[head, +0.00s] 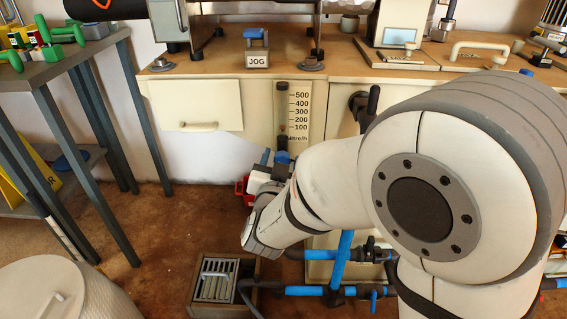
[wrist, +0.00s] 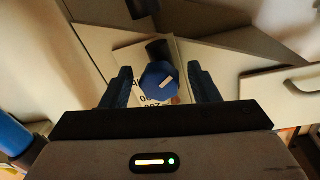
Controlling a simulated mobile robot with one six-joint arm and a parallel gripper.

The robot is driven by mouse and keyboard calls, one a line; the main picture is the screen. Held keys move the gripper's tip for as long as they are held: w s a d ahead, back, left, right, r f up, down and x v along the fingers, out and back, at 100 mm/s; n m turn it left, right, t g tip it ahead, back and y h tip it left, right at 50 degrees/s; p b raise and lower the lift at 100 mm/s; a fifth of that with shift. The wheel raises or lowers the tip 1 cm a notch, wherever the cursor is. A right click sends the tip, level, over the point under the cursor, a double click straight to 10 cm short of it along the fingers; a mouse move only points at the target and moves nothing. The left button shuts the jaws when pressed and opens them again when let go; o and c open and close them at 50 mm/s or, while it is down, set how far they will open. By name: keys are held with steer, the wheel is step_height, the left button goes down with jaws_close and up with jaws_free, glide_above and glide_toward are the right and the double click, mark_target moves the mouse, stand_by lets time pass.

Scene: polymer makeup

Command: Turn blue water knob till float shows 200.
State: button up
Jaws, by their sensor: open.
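The blue water knob (wrist: 160,80) shows in the wrist view between the two blue fingers of my gripper (wrist: 159,68). The fingers are open, with a gap on each side of the knob. A pale mark lies on the knob's face. In the head view the blue knob (head: 282,157) sits just below the flow meter (head: 291,112), and my gripper (head: 268,160) is close to it, partly hidden by my wrist. The meter's scale reads 100 to 500. Its float is too small to read surely; a dark spot shows low in the tube, near 100.
The cabinet drawer (head: 200,105) is left of the meter, under the counter with the JOG box (head: 257,58). Blue pipes (head: 305,291) and a floor drain (head: 217,280) lie below my arm. A grey table (head: 70,66) stands at left. Open floor lies between the table and drain.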

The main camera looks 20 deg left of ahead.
steer(key=shift+d, duration=0.1)
steer(key=c, duration=1)
steer(key=shift+o, duration=0.2)
steer(key=shift+n, duration=0.3)
steer(key=shift+r+n+p, duration=0.1)
steer(key=shift+n+p, duration=0.9)
steer(key=shift+n, duration=0.2)
steer(key=shift+n+t+p, duration=0.3)
steer(key=shift+n+p, duration=0.6)
steer(key=shift+n, duration=1.2)
